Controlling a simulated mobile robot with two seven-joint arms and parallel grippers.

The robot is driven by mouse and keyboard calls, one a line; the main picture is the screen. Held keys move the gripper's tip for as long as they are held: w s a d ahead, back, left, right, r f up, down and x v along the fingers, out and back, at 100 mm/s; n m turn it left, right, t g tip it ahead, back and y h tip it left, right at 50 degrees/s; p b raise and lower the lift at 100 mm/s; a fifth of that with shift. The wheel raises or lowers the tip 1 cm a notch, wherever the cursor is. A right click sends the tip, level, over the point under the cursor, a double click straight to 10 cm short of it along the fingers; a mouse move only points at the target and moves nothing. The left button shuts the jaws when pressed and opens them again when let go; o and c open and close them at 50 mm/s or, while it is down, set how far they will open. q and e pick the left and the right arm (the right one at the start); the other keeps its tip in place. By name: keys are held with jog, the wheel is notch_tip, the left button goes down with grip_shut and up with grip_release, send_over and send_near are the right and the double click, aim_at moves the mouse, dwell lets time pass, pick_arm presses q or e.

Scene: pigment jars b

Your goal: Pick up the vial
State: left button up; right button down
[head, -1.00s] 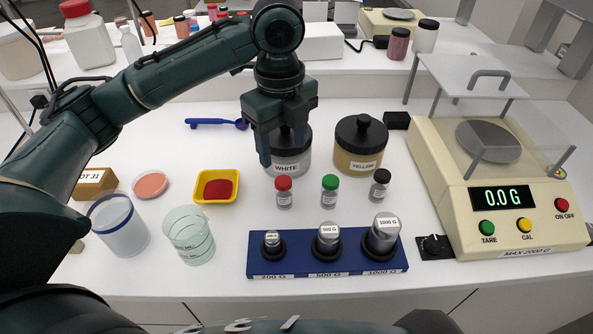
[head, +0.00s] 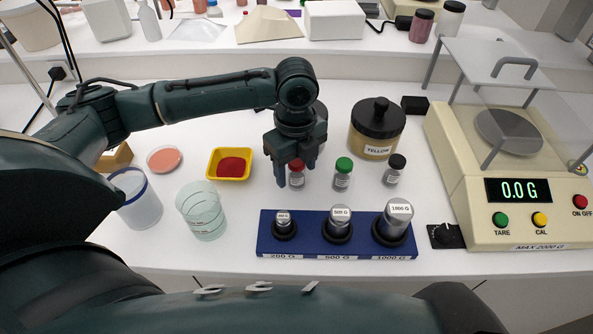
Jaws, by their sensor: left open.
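Three small vials stand upright on the white bench: a red-capped vial (head: 297,180), a green-capped vial (head: 343,179) and a black-capped vial (head: 394,175). My left gripper (head: 296,177) points down at the red-capped vial. Its fingers are open, one on each side of the vial's cap and upper body. I cannot tell whether either finger touches it. The vial still appears to stand on the bench. My right gripper is not in view.
A blue weight holder (head: 308,252) with three weights lies in front of the vials. A yellow-labelled jar (head: 377,130) stands behind, another jar mostly hidden by my arm. A yellow tray (head: 215,170) and glass beaker (head: 203,212) are left; a scale (head: 480,222) is right.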

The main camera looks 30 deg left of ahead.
pick_arm(q)
jog(key=shift+f, duration=0.35)
jog(key=shift+c, duration=0.2)
jog(key=c, duration=1)
